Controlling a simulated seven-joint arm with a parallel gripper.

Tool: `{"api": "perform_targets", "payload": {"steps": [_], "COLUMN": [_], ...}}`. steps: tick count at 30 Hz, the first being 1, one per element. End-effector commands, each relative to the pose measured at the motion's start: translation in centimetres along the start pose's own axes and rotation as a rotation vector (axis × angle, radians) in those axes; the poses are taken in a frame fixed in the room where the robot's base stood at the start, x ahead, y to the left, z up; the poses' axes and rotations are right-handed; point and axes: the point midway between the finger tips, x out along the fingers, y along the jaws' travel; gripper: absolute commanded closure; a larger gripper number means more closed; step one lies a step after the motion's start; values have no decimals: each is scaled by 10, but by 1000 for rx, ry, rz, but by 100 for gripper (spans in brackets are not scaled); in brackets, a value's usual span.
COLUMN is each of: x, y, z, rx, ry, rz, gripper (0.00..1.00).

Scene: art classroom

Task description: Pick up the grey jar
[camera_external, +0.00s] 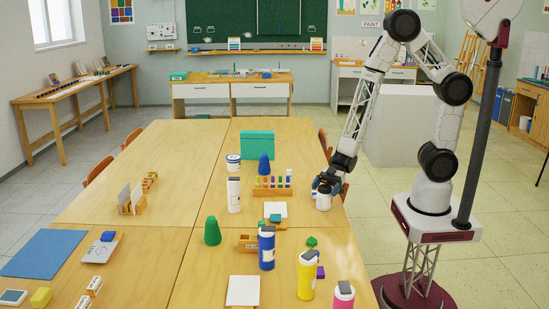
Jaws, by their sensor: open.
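A light grey, nearly white jar (323,203) stands at the right edge of the long wooden table (190,215). My gripper (325,187) reaches down from the right and is right at the top of this jar. Its dark fingers cover the jar's upper part, so its lid or rim is hidden. My gripper is open; whether the fingers touch the jar cannot be told at this size.
A white tub with a blue band (233,162), a white bottle (234,195) and a rack of coloured pieces (272,186) stand left of the jar. Blue (267,248), yellow (307,275) and pink (343,295) bottles stand nearer. A green box (257,145) is behind.

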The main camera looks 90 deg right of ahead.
Motion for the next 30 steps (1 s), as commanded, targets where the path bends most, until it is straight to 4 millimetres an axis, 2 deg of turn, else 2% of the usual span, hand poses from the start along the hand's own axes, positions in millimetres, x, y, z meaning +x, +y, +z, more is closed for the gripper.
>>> {"api": "perform_targets", "payload": {"steps": [10,22,23,30], "x": [0,0,0,0], "y": [0,0,0,0], "z": [0,0,0,0], "rx": [0,0,0,-1], "ry": [0,0,0,1], "rz": [0,0,0,0], "gripper": [10,71,74,74]}}
